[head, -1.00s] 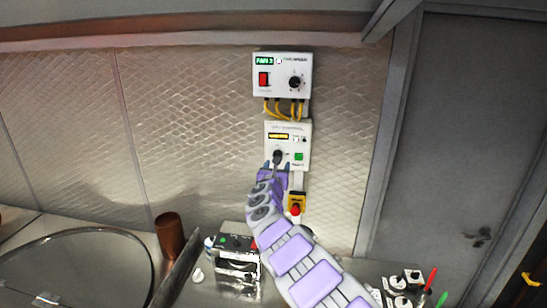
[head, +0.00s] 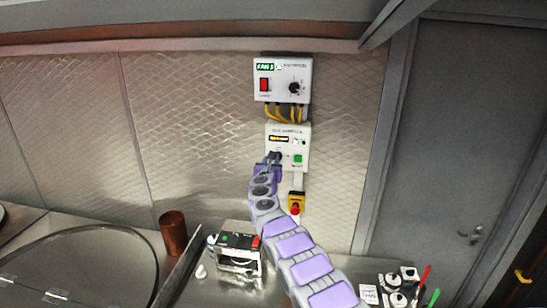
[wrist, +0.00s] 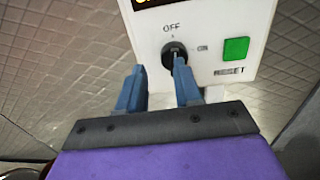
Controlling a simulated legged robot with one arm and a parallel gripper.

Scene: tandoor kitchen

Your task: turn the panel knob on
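The panel is a white wall box (head: 302,137) with a yellow display. Its black knob (wrist: 173,50) shows in the wrist view between an OFF label above and an ON label at right; a pale mark runs down its face. In the head view the knob is partly hidden by my gripper (head: 271,160). In the wrist view my gripper (wrist: 158,75) is open, with two blue fingers apart and nothing between them. The right fingertip overlaps the knob's lower edge; I cannot tell whether it touches. The left fingertip is to the knob's lower left.
A green RESET button (wrist: 236,49) sits right of the knob. Above is a fan box (head: 283,68) with a red switch and another black knob, joined by yellow cables. Below is a red button on a yellow box (head: 297,200). A counter with a copper cup (head: 173,234) lies below.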

